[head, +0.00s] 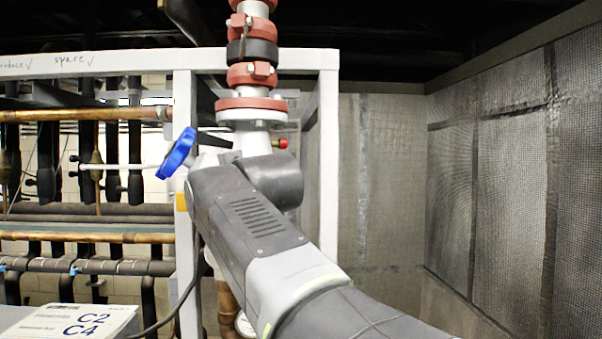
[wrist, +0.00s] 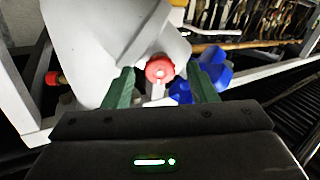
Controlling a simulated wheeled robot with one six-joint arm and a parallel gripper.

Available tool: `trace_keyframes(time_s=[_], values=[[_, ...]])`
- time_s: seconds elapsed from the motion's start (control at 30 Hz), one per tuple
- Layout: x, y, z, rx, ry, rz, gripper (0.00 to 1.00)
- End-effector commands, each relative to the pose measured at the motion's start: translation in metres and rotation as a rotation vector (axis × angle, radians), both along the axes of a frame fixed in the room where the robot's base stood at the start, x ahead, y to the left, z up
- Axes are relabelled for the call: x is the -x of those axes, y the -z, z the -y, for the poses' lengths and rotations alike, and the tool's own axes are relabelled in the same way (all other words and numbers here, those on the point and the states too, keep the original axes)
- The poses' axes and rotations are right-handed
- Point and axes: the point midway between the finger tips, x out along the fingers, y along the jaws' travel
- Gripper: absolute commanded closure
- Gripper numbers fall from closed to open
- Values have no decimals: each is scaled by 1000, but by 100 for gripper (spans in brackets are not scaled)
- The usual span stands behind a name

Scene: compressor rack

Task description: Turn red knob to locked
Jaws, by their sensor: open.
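A round red knob (wrist: 159,68) with a pale centre sits on a short white stem in the wrist view, in front of a large white valve body (wrist: 110,40). My gripper (wrist: 161,71) is open, with one green finger on each side of the knob. I cannot tell whether either finger touches it. In the head view my arm covers this knob and most of my gripper.
A small red-tipped fitting (head: 280,143) is at the right. A white frame post (head: 328,160) stands close behind my arm.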

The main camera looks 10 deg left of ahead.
Motion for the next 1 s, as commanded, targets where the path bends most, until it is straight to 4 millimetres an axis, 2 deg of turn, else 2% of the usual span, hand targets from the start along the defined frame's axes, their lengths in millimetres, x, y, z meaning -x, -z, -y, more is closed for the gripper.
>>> trace_keyframes(time_s=[0.2,0.4,0.43,0.77,1.0], values=[[0,0,0,0,0,0,50],[0,0,0,0,0,0,89],[0,0,0,0,0,0,93],[0,2,0,-31,0,-28,92],[0,4,0,-137,1,-123,92]])
